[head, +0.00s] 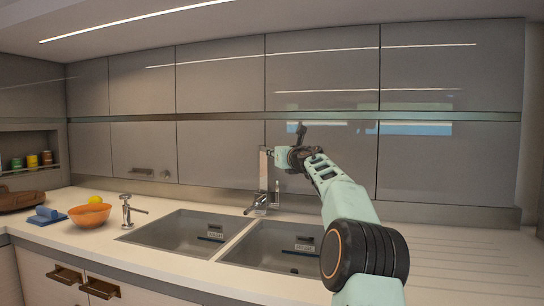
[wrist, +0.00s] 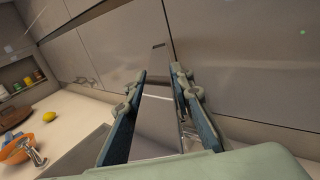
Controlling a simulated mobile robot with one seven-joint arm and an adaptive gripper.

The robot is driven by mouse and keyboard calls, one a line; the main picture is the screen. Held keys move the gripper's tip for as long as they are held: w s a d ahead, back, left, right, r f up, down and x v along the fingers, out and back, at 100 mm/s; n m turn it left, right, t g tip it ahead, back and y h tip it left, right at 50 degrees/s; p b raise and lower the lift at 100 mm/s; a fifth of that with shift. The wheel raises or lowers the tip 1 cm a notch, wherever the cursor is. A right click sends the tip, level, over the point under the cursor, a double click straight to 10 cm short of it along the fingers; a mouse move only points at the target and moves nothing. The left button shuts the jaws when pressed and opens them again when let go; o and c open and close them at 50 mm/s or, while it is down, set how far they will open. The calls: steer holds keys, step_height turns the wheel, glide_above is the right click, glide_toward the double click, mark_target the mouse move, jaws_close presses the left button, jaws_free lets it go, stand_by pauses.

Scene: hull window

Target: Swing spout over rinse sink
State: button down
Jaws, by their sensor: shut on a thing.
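The sink faucet (head: 262,202) stands on the counter behind the divider between two basins. Its flat metal spout (head: 263,168) rises above the base; in the wrist view it runs between my fingers (wrist: 157,88). My gripper (head: 272,155) is shut on the spout from the right, near its upper part. The left basin (head: 180,230) and the right basin (head: 270,246) each carry a small label, too small to read surely. The spout stands near the divider, over neither basin clearly. My fingers hide part of the spout.
A second small tap (head: 127,210) stands left of the basins. An orange bowl (head: 89,217), a blue object (head: 45,215) and a yellow fruit (head: 95,199) sit at the left. Grey wall panels (head: 220,150) rise close behind the faucet. The right counter (head: 450,255) is clear.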

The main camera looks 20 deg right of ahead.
steer(key=shift+d+f+y, duration=0.1)
steer(key=shift+d+y, duration=0.2)
steer(key=shift+d, duration=0.1)
steer(key=shift+d+n, duration=0.1)
steer(key=shift+n, duration=0.2)
steer(key=c, duration=1.7)
jaws_free()
steer(key=shift+d, duration=0.1)
steer(key=shift+s, duration=0.1)
steer(key=shift+s+a, duration=0.2)
steer(key=shift+s, duration=2.8)
steer(key=shift+s+a, duration=0.2)
steer(key=shift+s, duration=2.75)
